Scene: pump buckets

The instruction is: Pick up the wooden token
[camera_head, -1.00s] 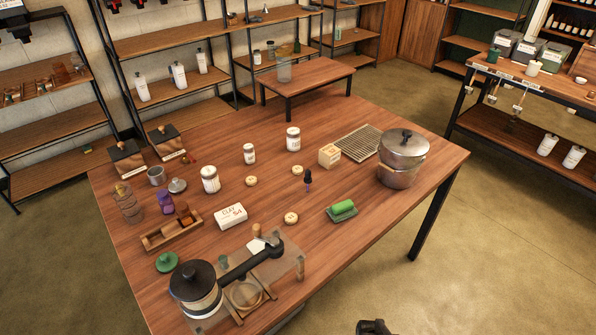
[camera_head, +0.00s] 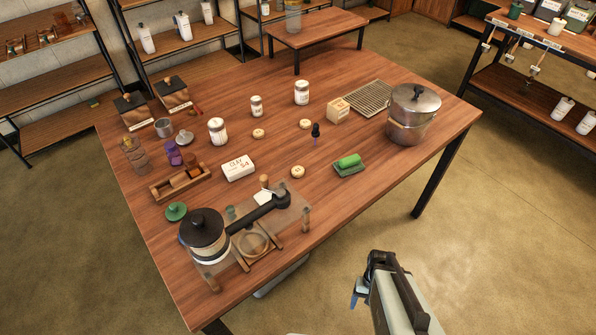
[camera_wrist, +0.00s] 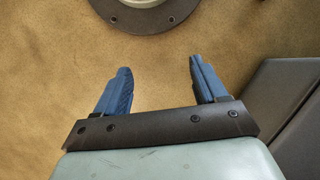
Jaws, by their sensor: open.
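Three small round pale wooden tokens lie flat on the table: one token (camera_head: 297,171) near the white clay box, another token (camera_head: 258,133) in front of the jars, and a third token (camera_head: 305,123) near the small dark bottle. The frames do not tell which one is meant. My gripper (camera_head: 357,291) is off the table's front edge, over the floor and well apart from all three tokens. In the wrist view my gripper (camera_wrist: 158,80) has its blue fingers spread, with only floor between them and nothing held.
The wooden table (camera_head: 350,215) is bare at its front right. A stand with a black-lidded pot (camera_head: 206,235) fills the front left. The white clay box (camera_head: 238,168), green soap on a dish (camera_head: 348,168) and dark bottle (camera_head: 316,131) stand near the tokens. A steel pot (camera_head: 412,115) is right.

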